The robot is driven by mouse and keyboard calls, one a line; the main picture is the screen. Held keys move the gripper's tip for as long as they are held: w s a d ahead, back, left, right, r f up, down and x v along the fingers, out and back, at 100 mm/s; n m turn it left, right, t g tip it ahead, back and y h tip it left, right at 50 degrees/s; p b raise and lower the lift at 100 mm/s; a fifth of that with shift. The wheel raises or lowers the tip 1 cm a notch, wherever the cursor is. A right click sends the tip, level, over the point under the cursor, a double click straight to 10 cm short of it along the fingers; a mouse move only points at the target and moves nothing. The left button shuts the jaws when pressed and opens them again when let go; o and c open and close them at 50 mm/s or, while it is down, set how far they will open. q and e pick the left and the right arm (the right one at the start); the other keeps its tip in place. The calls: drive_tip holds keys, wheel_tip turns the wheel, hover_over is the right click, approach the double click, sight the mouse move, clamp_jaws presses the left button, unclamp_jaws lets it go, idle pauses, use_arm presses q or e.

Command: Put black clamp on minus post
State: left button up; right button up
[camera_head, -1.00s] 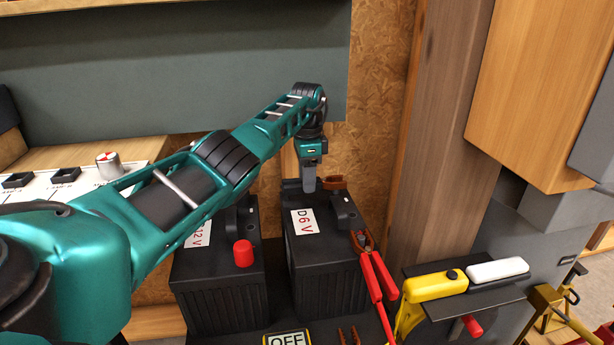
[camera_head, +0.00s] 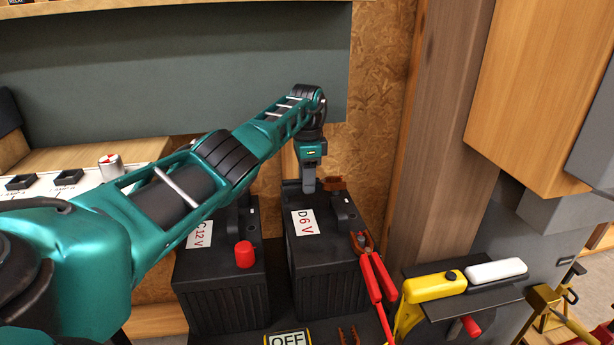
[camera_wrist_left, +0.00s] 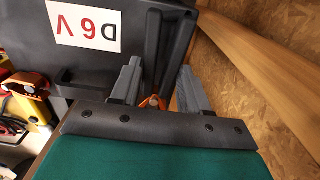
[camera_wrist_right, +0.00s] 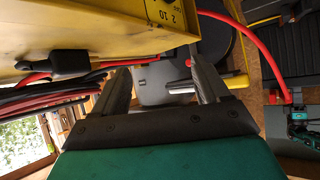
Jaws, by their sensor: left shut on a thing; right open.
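My left gripper (camera_head: 309,186) is at the far end of the black D 6V battery (camera_head: 322,275). In the left wrist view its fingers (camera_wrist_left: 160,92) stand either side of the black clamp, whose copper-coloured part (camera_wrist_left: 152,103) shows between them. A copper jaw (camera_head: 334,183) also shows just right of the gripper in the head view. The minus post is not clearly visible, and I cannot tell whether the clamp touches it. A red clamp (camera_head: 372,275) sits at the battery's near right corner. My right gripper (camera_wrist_right: 165,90) is open and empty, outside the head view.
The C 12V battery (camera_head: 222,290) with a red cap (camera_head: 244,254) stands to the left. An OFF sign (camera_head: 288,339) is in front. A yellow box (camera_wrist_right: 90,35) and red cable are close to my right gripper.

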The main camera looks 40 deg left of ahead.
use_arm(q)
drive_tip(key=shift+f+b, duration=0.5)
drive_tip(key=shift+f, duration=0.45)
use_arm(e)
drive_tip(key=shift+f, duration=0.4)
idle(0.3)
use_arm(q)
drive_tip(key=o, duration=1.3)
drive_tip(key=shift+c, duration=0.2)
drive_tip(key=shift+r, duration=0.1)
wheel_tip(320, 180, up, 13)
drive_tip(key=p, duration=0.3)
drive_tip(key=shift+p, duration=0.4)
use_arm(e)
drive_tip(key=shift+s+d+r, duration=0.15)
drive_tip(key=shift+d+r, duration=0.05)
drive_tip(key=shift+r, duration=0.4)
drive_tip(key=shift+s+d+r, duration=0.1)
drive_tip(key=shift+d+r, duration=0.1)
drive_tip(key=shift+r, duration=0.35)
use_arm(q)
drive_tip(key=shift+f, duration=0.2)
